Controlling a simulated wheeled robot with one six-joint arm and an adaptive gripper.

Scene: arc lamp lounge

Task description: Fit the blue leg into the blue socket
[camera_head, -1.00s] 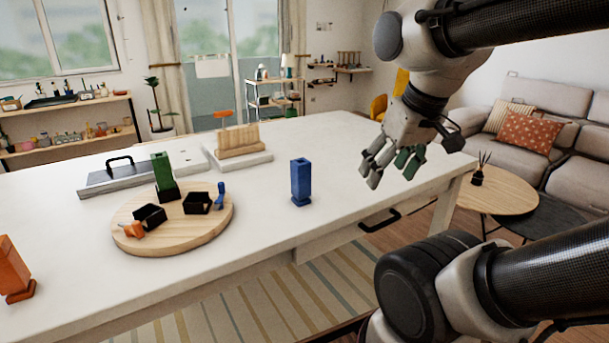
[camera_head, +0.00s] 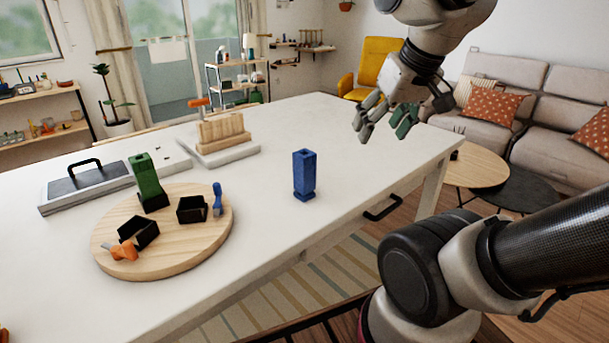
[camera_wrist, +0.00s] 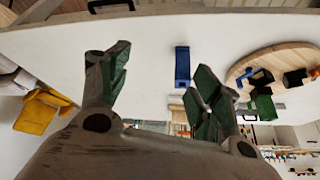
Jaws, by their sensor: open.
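The blue leg (camera_head: 305,174) stands upright on the white table, right of the round wooden board (camera_head: 178,262). It also shows in the wrist view (camera_wrist: 182,66), between and beyond my fingertips. The board carries black sockets; the right one (camera_head: 192,209) has a small blue piece (camera_head: 217,199) beside it, the front one (camera_head: 139,232) has a small orange piece (camera_head: 123,251) beside it. A green leg (camera_head: 147,182) stands in a black socket at the back of the board. My gripper (camera_head: 382,122) is open and empty, above the table, right of and apart from the blue leg.
A black-handled grey slab (camera_head: 110,186) and a wooden rack on a pale base (camera_head: 224,138) lie at the table's back. The table (camera_head: 260,235) is clear around the blue leg. A drawer handle (camera_head: 383,208) projects from the table's side. A sofa and low round tables stand right.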

